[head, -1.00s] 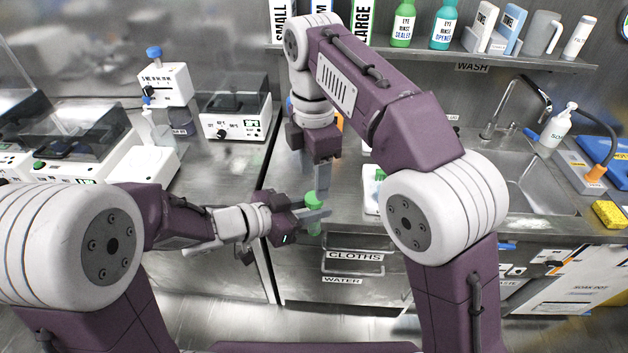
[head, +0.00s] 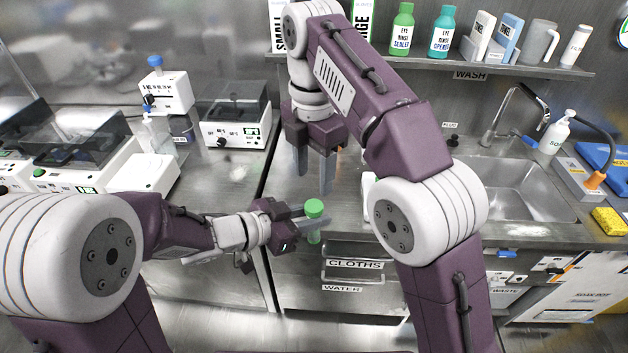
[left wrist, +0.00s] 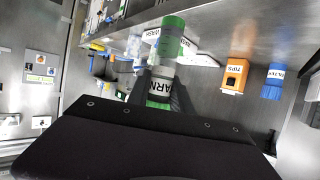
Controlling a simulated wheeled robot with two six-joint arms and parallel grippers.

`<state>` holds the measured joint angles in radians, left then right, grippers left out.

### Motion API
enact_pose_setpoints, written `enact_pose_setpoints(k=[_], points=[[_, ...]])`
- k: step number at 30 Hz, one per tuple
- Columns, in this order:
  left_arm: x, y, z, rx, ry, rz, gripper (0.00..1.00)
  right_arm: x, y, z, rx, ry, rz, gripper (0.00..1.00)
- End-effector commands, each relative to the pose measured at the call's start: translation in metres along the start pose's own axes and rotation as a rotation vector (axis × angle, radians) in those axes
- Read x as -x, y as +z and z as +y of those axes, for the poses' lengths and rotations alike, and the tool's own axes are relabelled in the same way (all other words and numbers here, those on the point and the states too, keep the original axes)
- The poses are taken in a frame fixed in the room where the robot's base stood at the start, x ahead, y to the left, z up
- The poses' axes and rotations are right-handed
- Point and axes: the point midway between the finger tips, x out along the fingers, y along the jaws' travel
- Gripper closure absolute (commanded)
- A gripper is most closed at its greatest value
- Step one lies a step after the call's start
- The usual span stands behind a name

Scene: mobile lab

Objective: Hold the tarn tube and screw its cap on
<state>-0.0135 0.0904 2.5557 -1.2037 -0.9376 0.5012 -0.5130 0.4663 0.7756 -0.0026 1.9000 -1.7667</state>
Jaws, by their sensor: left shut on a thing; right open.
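The tarn tube (head: 314,236) is upright in my left gripper (head: 311,223), which is shut on its body above the counter's front edge. In the left wrist view the tube (left wrist: 161,75) shows part of its label, "ARN", between the fingers. The green cap (head: 314,208) sits on the tube's top; it also shows in the left wrist view (left wrist: 173,26). I cannot tell how tightly it is seated. My right gripper (head: 315,183) is open and empty, fingers pointing down, just above and behind the cap, apart from it.
A sink (head: 520,190) with a faucet lies at the right. A shelf (head: 520,69) with bottles runs along the back wall. White lab devices (head: 235,118) stand on the left counter. Drawers marked cloths and water (head: 352,264) are below the tube. An orange tips box (left wrist: 235,75) shows in the left wrist view.

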Motion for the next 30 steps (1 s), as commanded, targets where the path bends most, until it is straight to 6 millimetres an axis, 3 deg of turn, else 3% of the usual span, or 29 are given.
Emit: enact_pose_setpoints(k=[12,25,26,30], points=[[0.000,0.000,0.000,0.000,0.000,0.000,1.00,-0.061,0.000,-0.001,-0.001,-0.002,0.000,0.48],[0.000,0.000,0.000,0.000,0.000,0.000,1.00,-0.073,0.000,-0.001,-0.001,0.001,0.000,0.48],[0.000,0.000,0.000,0.000,0.000,0.000,1.00,-0.073,0.000,-0.001,-0.001,0.001,0.000,0.50],[0.000,0.000,0.000,0.000,0.000,0.000,1.00,-0.073,0.000,-0.001,-0.001,0.000,0.000,0.89]])
